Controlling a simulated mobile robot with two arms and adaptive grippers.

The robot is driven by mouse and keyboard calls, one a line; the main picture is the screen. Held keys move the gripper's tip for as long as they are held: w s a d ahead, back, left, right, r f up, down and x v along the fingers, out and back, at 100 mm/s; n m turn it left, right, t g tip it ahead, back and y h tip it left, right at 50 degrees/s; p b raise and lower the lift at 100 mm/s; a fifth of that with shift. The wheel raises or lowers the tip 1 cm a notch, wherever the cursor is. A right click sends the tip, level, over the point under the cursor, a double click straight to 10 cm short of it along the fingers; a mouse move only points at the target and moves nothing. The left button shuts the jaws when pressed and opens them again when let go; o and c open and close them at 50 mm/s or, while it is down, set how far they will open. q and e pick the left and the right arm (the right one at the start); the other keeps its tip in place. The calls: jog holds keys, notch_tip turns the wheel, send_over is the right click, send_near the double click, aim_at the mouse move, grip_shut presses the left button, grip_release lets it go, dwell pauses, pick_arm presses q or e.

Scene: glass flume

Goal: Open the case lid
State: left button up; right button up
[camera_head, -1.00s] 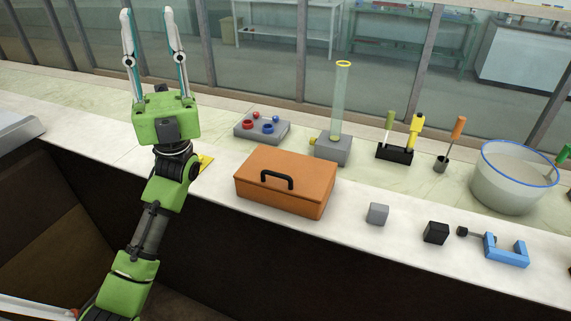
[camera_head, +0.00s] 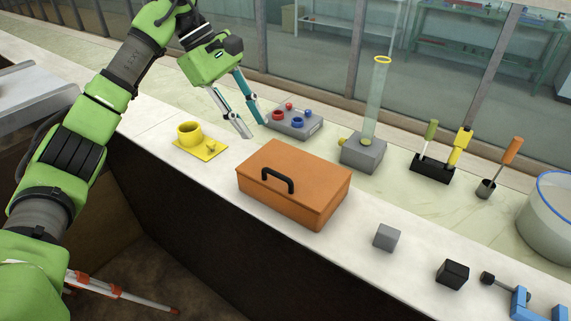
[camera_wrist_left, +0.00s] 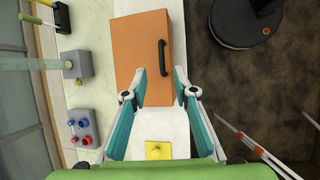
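The orange case (camera_head: 293,183) sits shut on the white counter, with a black handle (camera_head: 278,180) on its front side. My left gripper (camera_head: 256,130) is open and empty, pointing down, above and to the left of the case's far side. In the left wrist view the case (camera_wrist_left: 142,50) lies ahead of the two parted fingertips (camera_wrist_left: 160,80), with its handle (camera_wrist_left: 162,57) on the right side. Whether there is a gap between the fingers and the case is hard to tell. My right gripper is not in view.
A yellow holder (camera_head: 200,142) stands left of the case. A grey box with red and blue knobs (camera_head: 296,122) and a glass cylinder on a grey base (camera_head: 362,153) stand behind it. A grey cube (camera_head: 386,237) and black cube (camera_head: 453,274) lie right.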

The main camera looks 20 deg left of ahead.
pick_arm(q)
jog(key=a, duration=0.1)
jog(key=p, duration=0.4)
send_near(276, 173)
jog(key=shift+y, duration=0.3)
jog(key=x, duration=0.6)
jog(key=shift+d, duration=0.4)
jog(key=shift+x, duration=0.8)
grip_shut()
